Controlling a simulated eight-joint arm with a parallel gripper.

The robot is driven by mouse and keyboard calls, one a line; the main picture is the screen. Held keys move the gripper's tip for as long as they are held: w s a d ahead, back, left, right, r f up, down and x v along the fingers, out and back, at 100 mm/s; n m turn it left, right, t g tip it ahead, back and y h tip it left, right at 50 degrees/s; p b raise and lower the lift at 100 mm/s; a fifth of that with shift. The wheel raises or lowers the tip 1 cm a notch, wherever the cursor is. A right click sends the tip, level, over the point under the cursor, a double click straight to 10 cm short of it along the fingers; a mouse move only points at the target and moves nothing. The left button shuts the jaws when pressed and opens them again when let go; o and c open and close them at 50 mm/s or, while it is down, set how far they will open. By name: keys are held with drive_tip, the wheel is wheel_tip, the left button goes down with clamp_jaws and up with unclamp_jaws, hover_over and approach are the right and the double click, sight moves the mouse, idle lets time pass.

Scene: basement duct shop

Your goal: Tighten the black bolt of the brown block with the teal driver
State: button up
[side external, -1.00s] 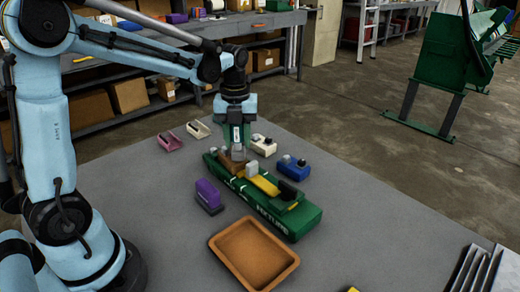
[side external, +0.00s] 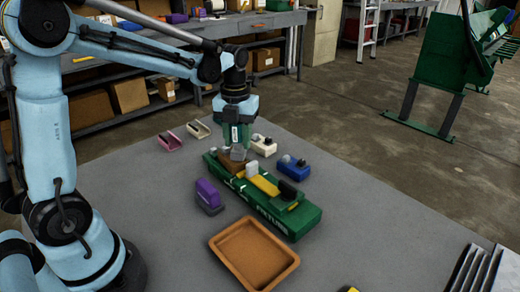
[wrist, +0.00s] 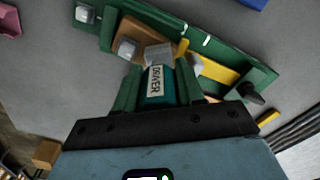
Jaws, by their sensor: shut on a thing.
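My gripper (side external: 237,140) is shut on the teal driver (wrist: 158,86), which carries a white DRIVER label in the wrist view. The driver's grey head (wrist: 158,55) is over the brown block (side external: 231,164), at or very near its top; I cannot tell whether they touch. The brown block sits in the long green fixture (side external: 290,226), and it also shows in the wrist view (wrist: 135,29). The brown block's black bolt is not distinguishable, likely hidden by the driver head. A black knob (side external: 287,190) stands at the fixture's near end.
A yellow piece (side external: 265,185) lies in the fixture. A purple block (side external: 208,194) stands left, with blue (side external: 292,168), cream (side external: 263,147) and pink (side external: 170,142) pieces around. An orange-brown tray (side external: 275,283) lies in front.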

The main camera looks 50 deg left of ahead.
drive_tip(key=shift+n, duration=0.4)
drive_tip(key=shift+r, duration=2.5)
drive_tip(key=o, duration=0.5)
drive_tip(key=c, duration=0.5)
wheel_tip(320, 180, up, 2)
drive_tip(key=shift+n, duration=0.3)
drive_tip(key=shift+f, duration=2.55)
